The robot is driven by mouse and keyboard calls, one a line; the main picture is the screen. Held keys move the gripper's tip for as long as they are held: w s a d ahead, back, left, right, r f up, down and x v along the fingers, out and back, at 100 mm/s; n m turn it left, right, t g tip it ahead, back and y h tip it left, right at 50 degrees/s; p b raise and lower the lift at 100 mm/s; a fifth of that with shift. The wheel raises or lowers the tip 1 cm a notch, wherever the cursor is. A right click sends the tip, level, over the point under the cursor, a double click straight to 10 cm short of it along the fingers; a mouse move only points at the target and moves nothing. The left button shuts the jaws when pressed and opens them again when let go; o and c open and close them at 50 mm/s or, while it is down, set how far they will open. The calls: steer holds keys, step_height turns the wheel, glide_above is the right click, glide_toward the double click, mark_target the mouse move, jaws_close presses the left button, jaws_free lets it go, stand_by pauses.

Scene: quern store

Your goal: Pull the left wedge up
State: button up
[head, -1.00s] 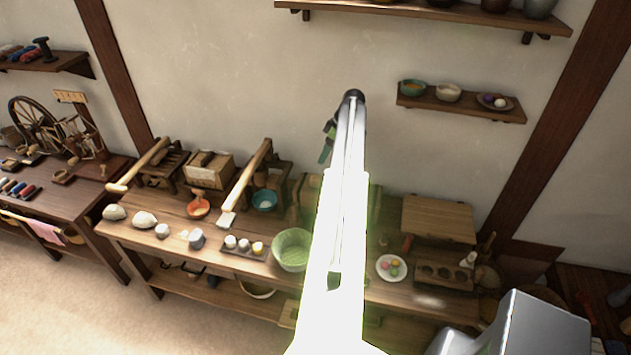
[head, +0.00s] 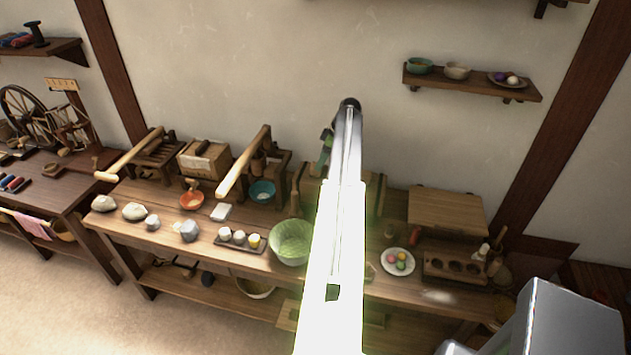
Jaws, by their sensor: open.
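No wedge can be made out clearly. A wooden frame or press (head: 379,192) stands at the back of the workbench, mostly hidden behind my bright arm. Only its right end and a bit of its left side show, so the left wedge is likely out of sight there or too small to tell.
On the workbench (head: 180,232) stand a green bowl (head: 291,243), a plate of coloured balls (head: 398,262), a wooden box (head: 447,212) and a long-handled lever press (head: 243,163). A wall shelf (head: 470,82) with bowls hangs at upper right. A grey metal block (head: 560,320) fills the lower right.

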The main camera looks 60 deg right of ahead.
steer(key=b+x, duration=0.3)
steer(key=x, duration=0.2)
steer(key=shift+r, duration=0.1)
jaws_close()
stand_by(0.3)
